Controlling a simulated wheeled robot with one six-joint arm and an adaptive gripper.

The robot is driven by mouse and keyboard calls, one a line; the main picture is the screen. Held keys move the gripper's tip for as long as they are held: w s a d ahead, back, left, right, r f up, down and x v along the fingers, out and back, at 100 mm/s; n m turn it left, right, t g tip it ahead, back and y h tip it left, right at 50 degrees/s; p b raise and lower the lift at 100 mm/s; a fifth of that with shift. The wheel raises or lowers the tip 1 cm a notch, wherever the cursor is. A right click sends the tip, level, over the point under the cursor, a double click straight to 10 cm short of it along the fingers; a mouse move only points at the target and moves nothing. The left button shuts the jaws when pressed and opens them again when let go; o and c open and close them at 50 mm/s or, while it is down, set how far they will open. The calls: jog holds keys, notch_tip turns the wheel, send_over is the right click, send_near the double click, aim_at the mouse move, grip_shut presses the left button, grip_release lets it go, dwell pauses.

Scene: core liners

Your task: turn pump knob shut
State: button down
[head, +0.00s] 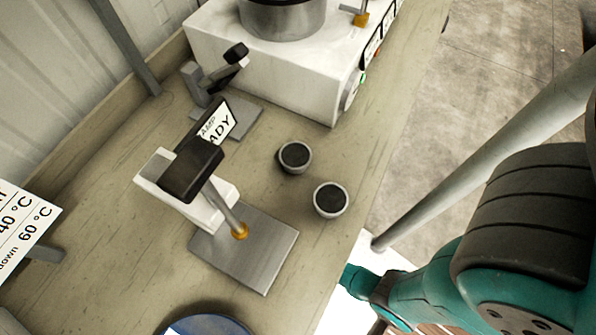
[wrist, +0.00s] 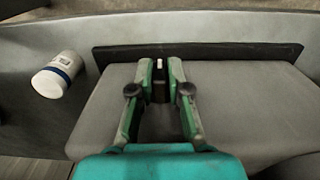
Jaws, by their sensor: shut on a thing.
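In the wrist view, the green fingers of my gripper (wrist: 160,72) are closed in on a small dark knob (wrist: 158,88) with a pale mark at its top. The fingers hide most of the knob, so its turn angle is hard to read. It stands out from a grey rounded body (wrist: 250,110) with a black strip (wrist: 240,56) along its far edge. In the head view only my arm shows at the right; my gripper and this knob are out of that view.
In the wrist view a white cylinder with a blue band (wrist: 57,74) lies at the left. In the head view the bench (head: 110,240) bears a white unit (head: 280,75) with a pot, a stand (head: 255,262), and two dark-topped cups (head: 295,157) (head: 331,200).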

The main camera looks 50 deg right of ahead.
jog(key=c, duration=1.1)
grip_release()
notch_tip(320, 180, up, 12)
jog(key=shift+a, duration=0.1)
jog(key=shift+s, duration=0.1)
